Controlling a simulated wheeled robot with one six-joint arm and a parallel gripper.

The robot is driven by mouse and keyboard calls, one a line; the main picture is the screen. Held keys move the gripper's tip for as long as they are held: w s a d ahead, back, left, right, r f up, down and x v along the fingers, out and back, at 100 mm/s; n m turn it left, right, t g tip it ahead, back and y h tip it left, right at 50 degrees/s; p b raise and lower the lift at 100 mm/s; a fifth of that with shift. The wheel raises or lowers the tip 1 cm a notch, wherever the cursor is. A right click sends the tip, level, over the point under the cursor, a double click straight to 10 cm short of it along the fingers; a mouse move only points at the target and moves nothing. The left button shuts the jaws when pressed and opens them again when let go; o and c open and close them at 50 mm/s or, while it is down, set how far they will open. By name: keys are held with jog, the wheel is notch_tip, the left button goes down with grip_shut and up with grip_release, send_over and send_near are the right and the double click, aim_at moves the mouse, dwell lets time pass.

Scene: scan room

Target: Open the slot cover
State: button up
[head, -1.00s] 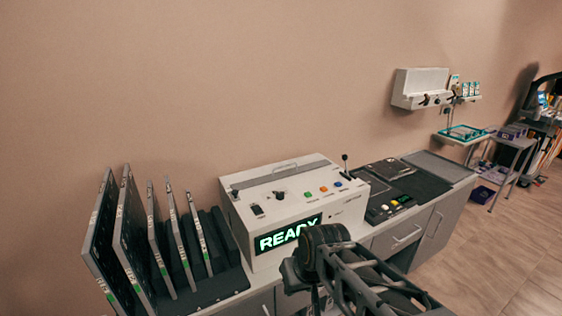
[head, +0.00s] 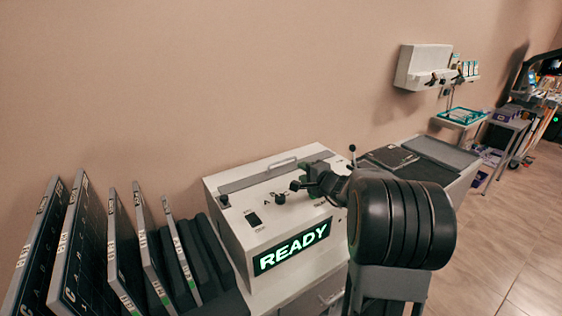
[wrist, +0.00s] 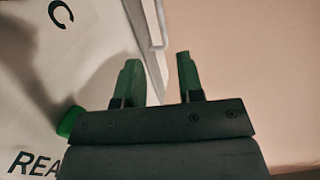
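The white machine (head: 232,228) stands on the counter with a lit READY sign (head: 292,246). Its slot cover (head: 250,179) is a grey strip along the top's rear, lying flat, with a raised handle (head: 283,163). My gripper (head: 299,186) is over the right part of the machine's top, partly hidden by my arm. In the wrist view, my gripper (wrist: 157,82) has two green-dark fingers, apart with nothing between the tips. A pale bar (wrist: 152,28), apparently the handle, lies beyond the tips.
A green button (wrist: 69,122) is close to my gripper's left side in the wrist view. Dark upright cartridges (head: 85,245) stand left of the machine. A lever (head: 352,150) rises at its right. The wall is close behind.

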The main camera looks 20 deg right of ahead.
aim_at(284, 161)
jog(key=p+x, duration=0.2)
jog(key=x, duration=1.1)
jog(key=shift+w+f+p, duration=0.1)
jog(key=shift+w+p, duration=0.1)
jog(key=shift+p, duration=0.15)
grip_shut()
